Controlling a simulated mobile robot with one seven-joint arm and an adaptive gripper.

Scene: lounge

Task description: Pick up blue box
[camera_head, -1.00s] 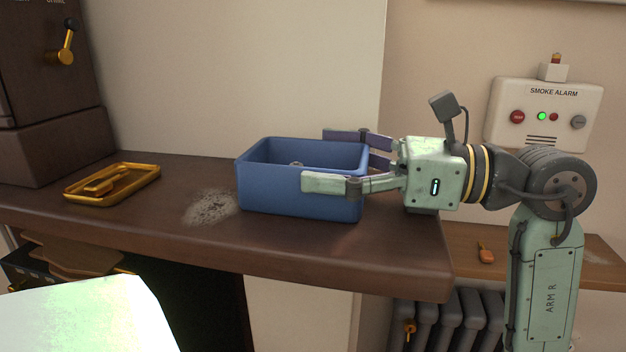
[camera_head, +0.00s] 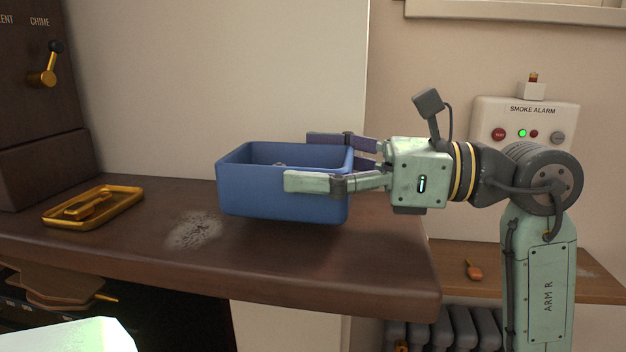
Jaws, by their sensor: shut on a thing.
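The blue box (camera_head: 265,192) is an open-topped rectangular bin, held level a little above the brown wooden shelf (camera_head: 330,275), with a shadow under it. A small pale thing (camera_head: 280,165) shows just inside it; most of the inside is hidden by the front wall. My gripper (camera_head: 310,160) comes in from the right and is shut on the box. One finger lies along the near outer wall and the other along the far wall.
A gold tray (camera_head: 130,207) with a gold piece in it lies at the shelf's left. A dark cabinet with a gold lever (camera_head: 47,72) stands behind it. A wall smoke alarm (camera_head: 525,125) is behind my arm.

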